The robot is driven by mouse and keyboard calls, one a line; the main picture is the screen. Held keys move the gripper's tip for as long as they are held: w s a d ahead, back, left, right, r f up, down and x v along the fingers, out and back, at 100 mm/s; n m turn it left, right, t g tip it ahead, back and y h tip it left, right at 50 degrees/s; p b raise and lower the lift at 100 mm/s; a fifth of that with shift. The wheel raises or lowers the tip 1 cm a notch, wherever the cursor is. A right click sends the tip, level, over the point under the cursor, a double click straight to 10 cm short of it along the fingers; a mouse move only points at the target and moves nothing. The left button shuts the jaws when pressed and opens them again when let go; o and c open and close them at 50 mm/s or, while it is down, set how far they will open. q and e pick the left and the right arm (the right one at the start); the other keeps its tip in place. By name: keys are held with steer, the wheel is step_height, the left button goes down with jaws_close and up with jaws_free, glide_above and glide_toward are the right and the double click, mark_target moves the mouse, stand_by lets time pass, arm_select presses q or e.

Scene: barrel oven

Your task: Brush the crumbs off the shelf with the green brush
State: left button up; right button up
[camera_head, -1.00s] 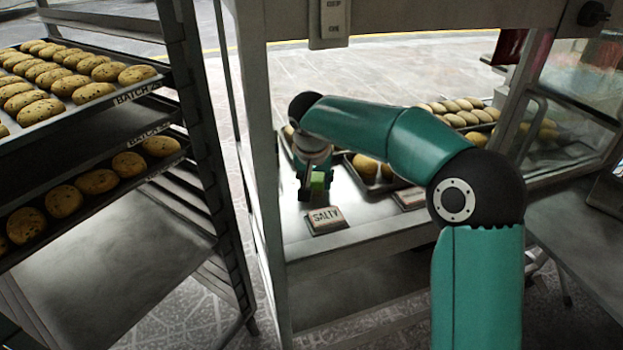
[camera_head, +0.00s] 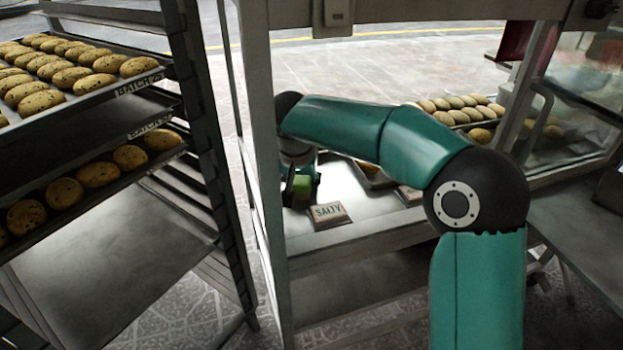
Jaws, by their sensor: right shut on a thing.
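My right gripper (camera_head: 299,187) is at the left end of the metal shelf (camera_head: 365,235), close to the post, and is shut on the green brush (camera_head: 303,188). Only a small green part of the brush shows; my gripper and arm hide the rest. I cannot tell whether the brush touches the shelf. No crumbs can be made out at this size. My left gripper is not in view.
Trays of bread (camera_head: 462,110) lie farther back, partly behind my arm. A metal post (camera_head: 262,170) bounds the shelf's left. A rack of cookie trays (camera_head: 90,100) stands at left.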

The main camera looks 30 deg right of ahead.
mark_target(321, 186)
steer(key=shift+w+a+f, duration=0.1)
steer(key=shift+w+a, duration=0.05)
steer(key=shift+a, duration=0.65)
steer(key=shift+w+a+f, duration=0.1)
steer(key=shift+w+a, duration=0.05)
steer(key=shift+a, duration=0.6)
steer(key=shift+a+f, duration=0.15)
steer(key=shift+a, duration=0.15)
steer(key=shift+s+d, duration=0.25)
steer(key=shift+d, duration=1.05)
steer(key=shift+s+d+r, duration=0.1)
steer(key=shift+s+d, duration=0.1)
steer(key=shift+d, duration=0.65)
steer(key=shift+s+d+r, duration=0.1)
steer(key=shift+s+d, duration=0.15)
steer(key=shift+d, duration=0.6)
steer(key=shift+s+d, duration=0.2)
steer(key=shift+d, duration=0.65)
steer(key=shift+r, duration=0.1)
step_height(321, 186, up, 6)
steer(key=p, duration=0.5)
steer(key=shift+w+r+p, duration=0.1)
steer(key=shift+p, duration=0.3)
